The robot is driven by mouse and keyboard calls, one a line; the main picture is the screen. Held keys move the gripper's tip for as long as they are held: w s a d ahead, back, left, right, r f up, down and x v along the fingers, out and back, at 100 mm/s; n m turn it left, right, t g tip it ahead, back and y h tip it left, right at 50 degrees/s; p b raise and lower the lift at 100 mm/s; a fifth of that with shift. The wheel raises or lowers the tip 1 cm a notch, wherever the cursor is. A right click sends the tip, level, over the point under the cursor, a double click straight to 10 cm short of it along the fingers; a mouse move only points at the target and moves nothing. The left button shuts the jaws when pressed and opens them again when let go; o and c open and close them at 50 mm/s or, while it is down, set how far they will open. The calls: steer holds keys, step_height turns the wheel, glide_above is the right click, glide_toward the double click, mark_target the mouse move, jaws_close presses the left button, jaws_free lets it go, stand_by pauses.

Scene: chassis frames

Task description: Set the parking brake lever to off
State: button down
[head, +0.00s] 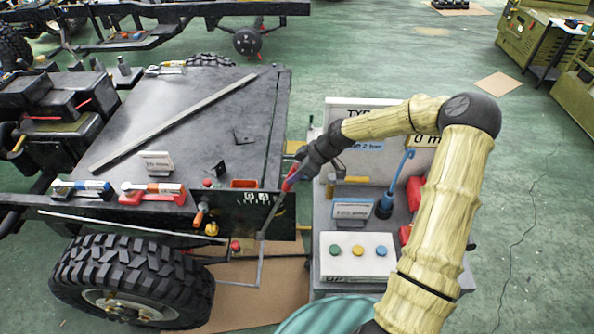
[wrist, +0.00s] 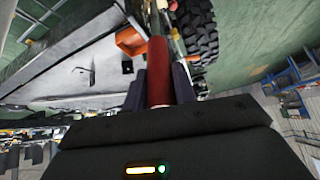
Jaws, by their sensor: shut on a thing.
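The parking brake lever appears to be the thin grey rod with a red grip (head: 290,184), leaning up to the right beside the black panel of the chassis. Its foot is near the panel's lower edge. My gripper (head: 297,172) comes down from the upper right and is shut on the red grip. In the wrist view the red grip (wrist: 158,72) stands between the two dark fingers of my gripper (wrist: 159,84). Part of the grip is hidden by the fingers. I cannot read any on or off marking by the lever.
An orange handle (head: 199,216) and a yellow knob (head: 211,229) sit left of the lever on the chassis. A black tyre (head: 125,262) is at lower left. A grey bench with a white button box (head: 357,265) stands right. Green floor is free at far right.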

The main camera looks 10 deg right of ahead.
steer(key=shift+s+d+f, duration=0.15)
steer(key=shift+d+f, duration=0.1)
steer(key=c, duration=1.1)
jaws_free()
steer(key=shift+d, duration=0.15)
steer(key=shift+r, duration=0.1)
steer(key=shift+d+r, duration=0.25)
steer(key=shift+r, duration=0.2)
steer(key=b+v, duration=0.2)
steer(key=v, duration=1.4)
steer(key=shift+d+r+b, duration=0.1)
steer(key=shift+b, duration=0.2)
